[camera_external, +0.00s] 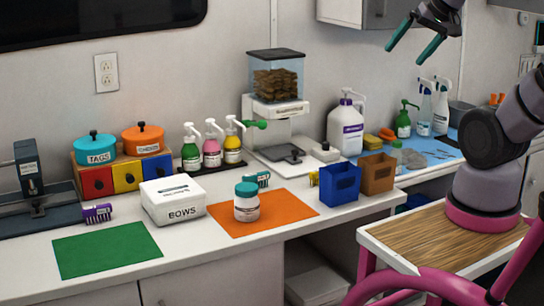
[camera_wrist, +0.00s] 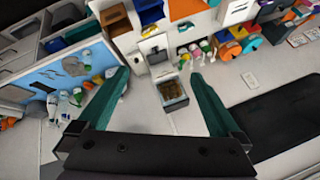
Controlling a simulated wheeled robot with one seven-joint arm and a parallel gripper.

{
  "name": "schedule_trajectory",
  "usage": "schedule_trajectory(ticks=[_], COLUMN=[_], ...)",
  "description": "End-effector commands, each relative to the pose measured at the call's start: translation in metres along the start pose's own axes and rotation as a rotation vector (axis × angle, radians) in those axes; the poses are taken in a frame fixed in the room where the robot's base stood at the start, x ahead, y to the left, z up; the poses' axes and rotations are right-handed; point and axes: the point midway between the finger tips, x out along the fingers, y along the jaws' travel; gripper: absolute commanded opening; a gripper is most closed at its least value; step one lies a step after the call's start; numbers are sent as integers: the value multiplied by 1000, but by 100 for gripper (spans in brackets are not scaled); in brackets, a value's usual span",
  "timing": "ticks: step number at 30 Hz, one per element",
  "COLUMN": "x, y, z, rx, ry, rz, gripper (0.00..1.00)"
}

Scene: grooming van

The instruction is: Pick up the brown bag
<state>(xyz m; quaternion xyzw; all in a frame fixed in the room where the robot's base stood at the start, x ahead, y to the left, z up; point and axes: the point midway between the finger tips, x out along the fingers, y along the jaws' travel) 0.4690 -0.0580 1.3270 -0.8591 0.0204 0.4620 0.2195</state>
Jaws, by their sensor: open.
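The brown bag (camera_external: 378,173) is a small, upright, box-like bag with an open top. It stands on the white counter just right of a similar blue bag (camera_external: 340,184). In the wrist view the brown bag (camera_wrist: 114,19) is small and near the top edge, left of the blue bag (camera_wrist: 150,12). My gripper (camera_external: 410,50) is open and empty, high above the counter at the upper right and well apart from the brown bag. Its two teal fingers (camera_wrist: 160,78) are spread wide in the wrist view, with nothing between them at close range.
A dispenser (camera_external: 276,100) with brown contents stands behind and left of the bags. A large white pump bottle (camera_external: 345,130), sponges (camera_external: 372,142) and spray bottles (camera_external: 441,108) stand behind and to the right. An orange mat (camera_external: 290,215) lies left. The counter's front edge is close to both bags.

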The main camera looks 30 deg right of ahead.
Motion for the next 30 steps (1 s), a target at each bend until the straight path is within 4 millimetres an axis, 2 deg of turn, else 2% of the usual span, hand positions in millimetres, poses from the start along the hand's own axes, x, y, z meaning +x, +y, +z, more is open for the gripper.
schedule_trajectory(ticks=[5,8,11,18,30], x=[4,16,39,106,222], y=[0,2,6,18,38], z=[-1,-2,-4,-4,6], rx=[-16,-74,-186,-538,-1173], ry=[-17,-77,-182,-482,-969], rz=[8,42,100,267,551], gripper=[100,100,100,100,100])
